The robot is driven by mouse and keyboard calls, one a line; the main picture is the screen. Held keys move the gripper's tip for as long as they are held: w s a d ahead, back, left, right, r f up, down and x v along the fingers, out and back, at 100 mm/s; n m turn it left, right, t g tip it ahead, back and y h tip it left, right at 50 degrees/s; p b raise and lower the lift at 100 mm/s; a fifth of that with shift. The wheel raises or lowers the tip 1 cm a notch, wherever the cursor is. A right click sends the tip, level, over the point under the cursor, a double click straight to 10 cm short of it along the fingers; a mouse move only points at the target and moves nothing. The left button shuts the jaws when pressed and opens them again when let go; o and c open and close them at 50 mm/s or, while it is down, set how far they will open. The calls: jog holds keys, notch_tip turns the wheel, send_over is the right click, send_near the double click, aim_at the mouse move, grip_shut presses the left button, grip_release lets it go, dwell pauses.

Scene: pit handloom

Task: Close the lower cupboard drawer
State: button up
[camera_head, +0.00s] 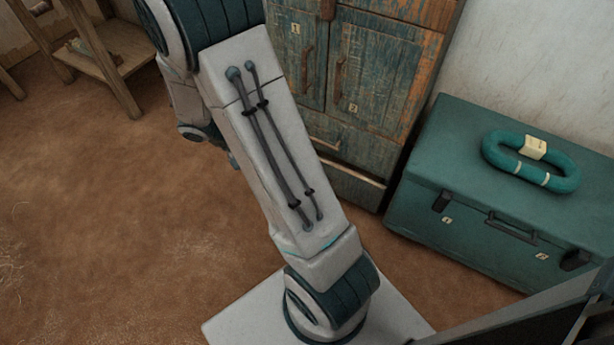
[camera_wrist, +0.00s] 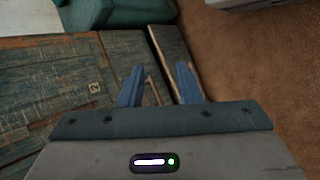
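The wooden cupboard (camera_head: 385,65) with worn blue-green paint stands at the top middle of the head view. Its lower drawer (camera_head: 352,188) is at the bottom, partly behind my arm; a dark gap along its top edge shows it standing slightly out. In the wrist view the cupboard appears sideways, with the lower drawer (camera_wrist: 172,50) as the rightmost strip beside the upper drawer (camera_wrist: 122,55). My gripper (camera_wrist: 160,68) is open and empty, its fingers spread over the drawer fronts; contact cannot be told.
A teal trunk (camera_head: 470,215) stands right of the cupboard, close to the lower drawer, with a teal ring-shaped object (camera_head: 530,162) on its lid. A wooden stand (camera_head: 105,65) is at the upper left. The brown floor (camera_head: 110,220) on the left is clear.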

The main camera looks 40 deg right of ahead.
jog(key=w+d+f+n+t+h+b, duration=0.1)
jog(key=w+d+f+h, duration=0.25)
jog(key=f, duration=0.55)
jog(key=w+d+f+n+t+h+b, duration=0.1)
jog(key=w+d+f+t+h, duration=0.2)
jog(key=f, duration=0.6)
notch_tip(320, 180, down, 19)
jog(key=n+t+b, duration=0.1)
jog(key=n+t, duration=0.3)
jog(key=t, duration=0.2)
jog(key=shift+r+b+x, duration=0.2)
jog(key=shift+b+x, duration=2.5)
jog(key=shift+x, duration=4.15)
jog(key=shift+s+d, duration=0.15)
jog(key=shift+s, duration=0.05)
jog(key=shift+c, duration=0.3)
